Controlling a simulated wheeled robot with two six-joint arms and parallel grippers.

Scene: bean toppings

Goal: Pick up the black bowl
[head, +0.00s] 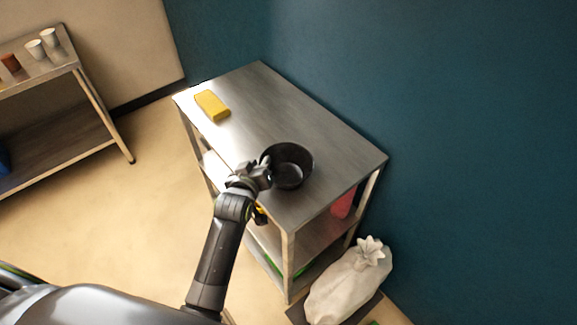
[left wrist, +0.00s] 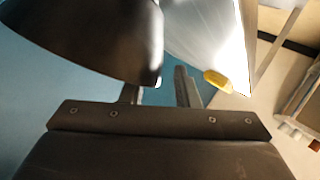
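The black bowl (head: 290,168) stands upright on the steel top of the cart (head: 262,100), near its front edge. My left gripper (head: 264,172) is at the bowl's left rim in the head view. In the left wrist view, the bowl (left wrist: 95,35) fills the upper left and hides part of one finger. The two fingers of my left gripper (left wrist: 160,90) stand apart with a visible gap between them. Whether either finger touches the bowl's wall is unclear. My right gripper is in neither view.
A yellow block (head: 212,105) lies at the cart's far left; it also shows in the left wrist view (left wrist: 215,78). A tied white sack (head: 350,285) stands beside the cart. Another shelf with cups (head: 50,37) is at left. A blue wall (head: 450,120) is behind the cart.

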